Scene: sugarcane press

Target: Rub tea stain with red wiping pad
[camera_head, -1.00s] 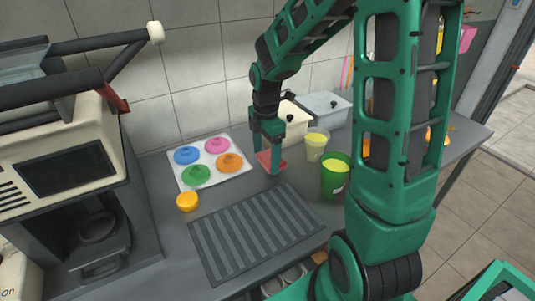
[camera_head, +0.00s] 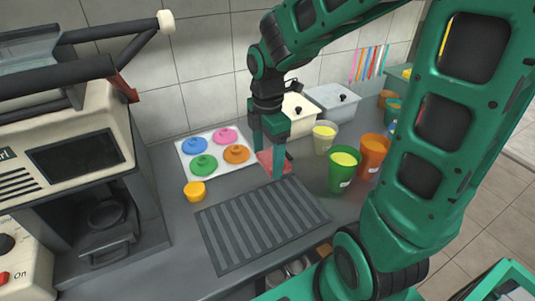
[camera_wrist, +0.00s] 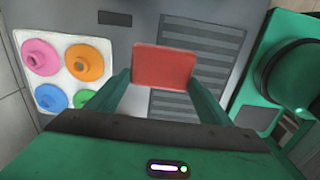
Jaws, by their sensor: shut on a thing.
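The red wiping pad (camera_head: 266,161) is held between the fingers of my gripper (camera_head: 268,160), just above or on the grey counter behind the striped mat. In the wrist view the pad (camera_wrist: 163,67) spans the space between the two green fingertips. My gripper points down and is shut on the pad. I cannot make out a tea stain in either view; it may be hidden under the pad or gripper. I cannot tell whether the pad touches the counter.
A dark striped mat (camera_head: 262,225) lies in front. A white tray (camera_head: 182,150) with colored lids is at left, near a small yellow cup (camera_head: 195,191). Green (camera_head: 342,172) and orange (camera_head: 373,155) cups stand at right, with white lidded containers (camera_head: 298,117) behind. The machine (camera_head: 80,160) fills the left side.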

